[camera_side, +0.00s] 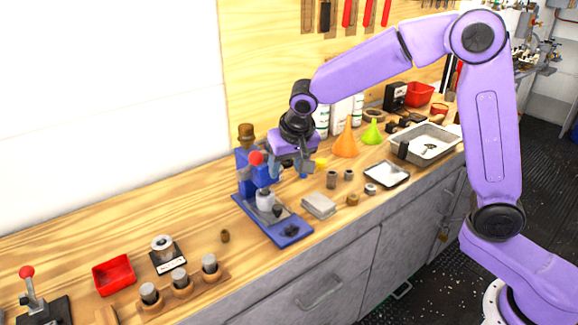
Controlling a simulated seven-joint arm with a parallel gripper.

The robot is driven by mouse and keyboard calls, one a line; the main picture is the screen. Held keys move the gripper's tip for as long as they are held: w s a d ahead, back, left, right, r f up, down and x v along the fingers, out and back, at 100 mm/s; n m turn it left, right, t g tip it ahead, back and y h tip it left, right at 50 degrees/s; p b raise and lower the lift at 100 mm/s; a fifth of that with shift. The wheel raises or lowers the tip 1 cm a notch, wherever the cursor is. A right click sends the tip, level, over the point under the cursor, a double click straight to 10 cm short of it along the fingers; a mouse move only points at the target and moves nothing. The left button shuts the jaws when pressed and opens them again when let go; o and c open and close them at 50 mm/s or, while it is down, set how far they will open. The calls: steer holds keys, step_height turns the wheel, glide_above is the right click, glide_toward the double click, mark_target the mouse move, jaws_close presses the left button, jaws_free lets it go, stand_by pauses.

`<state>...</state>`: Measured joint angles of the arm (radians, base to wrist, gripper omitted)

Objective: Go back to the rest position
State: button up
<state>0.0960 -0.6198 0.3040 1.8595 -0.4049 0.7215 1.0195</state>
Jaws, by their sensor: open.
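My gripper (291,164) hangs at the end of my purple arm, over the right side of a blue press (285,229) on the wooden bench. The gripper is open, and I see nothing between its fingers. The press has a brown knob on top and a red ball handle (256,158) beside the gripper. A whitish cylinder (265,199) stands on the press base, under its head. The gripper housing hides part of the bench behind it.
Right of the press lie a grey block (319,206), small cylinders and a white-lined tray (386,174). Orange (346,142) and green funnels stand behind. A red tray (114,274) and a wooden holder with metal cylinders (180,287) are at the front left. Space above the left bench is free.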

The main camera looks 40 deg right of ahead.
steer(key=s+d+n+g, duration=0.1)
steer(key=s+d+n, duration=0.2)
steer(key=s, duration=0.8)
steer(key=s+d+n+g+y, duration=0.1)
steer(key=s+d+n, duration=0.2)
steer(key=s+n, duration=0.4)
steer(key=s+d+n+g, duration=0.2)
steer(key=s+n, duration=0.3)
steer(key=s, duration=1.1)
steer(key=shift+s+d+f, duration=0.4)
steer(key=shift+d, duration=0.25)
